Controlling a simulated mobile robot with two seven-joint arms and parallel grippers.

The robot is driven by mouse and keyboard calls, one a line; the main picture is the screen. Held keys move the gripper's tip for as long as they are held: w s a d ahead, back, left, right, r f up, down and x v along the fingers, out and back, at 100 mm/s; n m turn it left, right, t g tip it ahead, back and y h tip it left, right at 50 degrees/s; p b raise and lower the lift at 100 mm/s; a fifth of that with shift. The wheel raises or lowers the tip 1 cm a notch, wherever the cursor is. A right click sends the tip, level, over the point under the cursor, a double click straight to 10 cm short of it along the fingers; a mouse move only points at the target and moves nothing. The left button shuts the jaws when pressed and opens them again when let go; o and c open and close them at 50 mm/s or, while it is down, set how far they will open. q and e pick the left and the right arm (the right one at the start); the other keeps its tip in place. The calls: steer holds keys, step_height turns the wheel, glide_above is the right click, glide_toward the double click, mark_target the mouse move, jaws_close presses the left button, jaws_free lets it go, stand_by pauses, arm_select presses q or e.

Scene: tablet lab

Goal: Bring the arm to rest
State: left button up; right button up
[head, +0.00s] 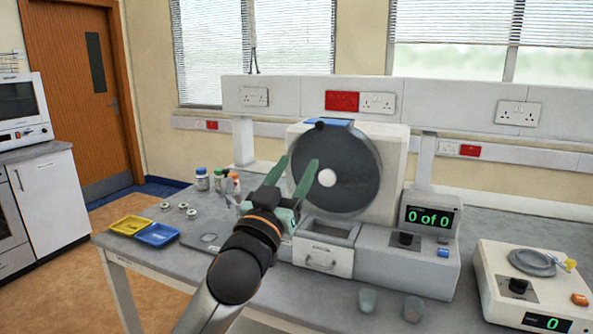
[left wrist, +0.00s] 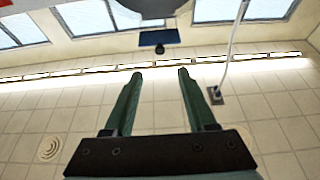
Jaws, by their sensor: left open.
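My left gripper (head: 292,178) is raised above the bench in front of the grey machine with the round dark drum. Its two green fingers are apart with nothing between them. In the left wrist view the open fingers (left wrist: 156,75) point toward the ceiling and upper windows, and no object lies between them. The left arm reaches in from the bottom of the head view. In the head view one finger overlaps the drum's edge; I cannot tell whether it touches. My right gripper is not in view.
The drum machine (head: 395,160) has a drawer (head: 322,260) and a display reading "0 of 0". A yellow tray (head: 130,225) and blue tray (head: 157,235) lie at the bench's left, near small bottles (head: 202,178). Two small cups (head: 413,308) stand in front. Another device (head: 535,290) is at right.

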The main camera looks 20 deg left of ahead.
arm_select(q)
steer(key=s+d+f+m+g+h+p, duration=0.1)
steer(key=s+f+g, duration=0.25)
steer(key=f, duration=1.25)
steer(key=s+d+f+g+p, duration=0.1)
steer(key=s+d+f+g, duration=0.2)
steer(key=f, duration=1.4)
steer(key=s+f+g+p, duration=0.1)
steer(key=s+f+g, duration=0.5)
steer(key=s+f, duration=1.3)
steer(key=s, duration=0.3)
steer(key=shift+f+m+h+p, duration=0.15)
steer(key=shift+m+h+p, duration=0.15)
steer(key=shift+p, duration=0.1)
